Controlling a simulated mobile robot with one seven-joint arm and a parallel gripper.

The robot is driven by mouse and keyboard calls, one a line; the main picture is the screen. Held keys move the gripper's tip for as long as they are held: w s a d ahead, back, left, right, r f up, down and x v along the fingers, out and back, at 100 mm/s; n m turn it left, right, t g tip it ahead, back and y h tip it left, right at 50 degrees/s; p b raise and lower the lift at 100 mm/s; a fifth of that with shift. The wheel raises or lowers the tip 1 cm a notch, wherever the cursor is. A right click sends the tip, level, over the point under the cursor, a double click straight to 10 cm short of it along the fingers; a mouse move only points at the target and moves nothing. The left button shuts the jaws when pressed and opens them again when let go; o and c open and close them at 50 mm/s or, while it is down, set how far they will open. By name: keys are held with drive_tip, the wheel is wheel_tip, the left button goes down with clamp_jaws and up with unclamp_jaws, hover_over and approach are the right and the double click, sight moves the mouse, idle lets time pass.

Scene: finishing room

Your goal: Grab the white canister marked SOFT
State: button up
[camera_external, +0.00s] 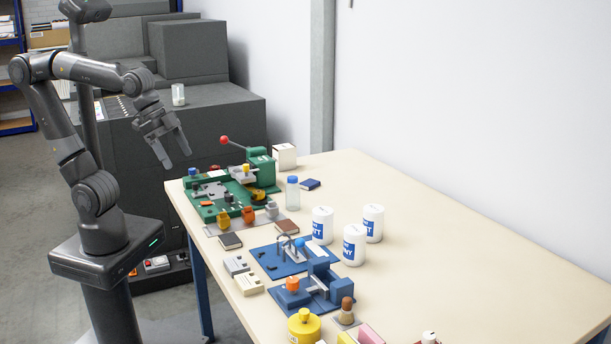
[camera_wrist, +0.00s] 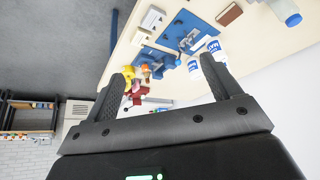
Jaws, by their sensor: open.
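Three white canisters with blue labels stand upright, close together, on the table: a left one (camera_external: 322,232), a front one (camera_external: 355,252) and a right one (camera_external: 373,230). Their labels are too small or turned away to tell which one reads SOFT. My gripper (camera_external: 176,160) is open and empty, in the air off the table's far left corner, well apart from the canisters. In the wrist view, my gripper (camera_wrist: 158,72) has its fingers spread wide. Two canisters show beside its right finger, an upper one (camera_wrist: 217,53) and a lower one (camera_wrist: 194,69), partly hidden.
The table (camera_external: 490,255) is bare on its right side. A green fixture (camera_external: 262,168) with a red-knobbed lever, a blue-capped bottle (camera_external: 292,195) and blue fixtures (camera_external: 322,290) stand near the canisters. A yellow container (camera_external: 304,328) is at the front. A wall (camera_external: 480,100) runs behind the table.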

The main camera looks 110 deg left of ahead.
drive_tip(key=w+a+r, duration=0.1)
drive_tip(key=w+a, duration=0.1)
drive_tip(key=w, duration=0.6)
drive_tip(key=w+a+r, duration=0.2)
drive_tip(key=w, duration=0.5)
drive_tip(key=n+g, duration=0.1)
drive_tip(key=n, duration=0.1)
hover_over(373, 220)
drive_tip(key=s+a, duration=0.2)
drive_tip(key=s, duration=0.2)
drive_tip(key=shift+y, duration=0.4)
wheel_tip(373, 220, down, 19)
drive_tip(key=shift+s+d+r, duration=0.1)
drive_tip(key=x, duration=1)
drive_tip(key=shift+a+f, duration=0.2)
drive_tip(key=shift+f, duration=0.05)
drive_tip(key=c, duration=1.3)
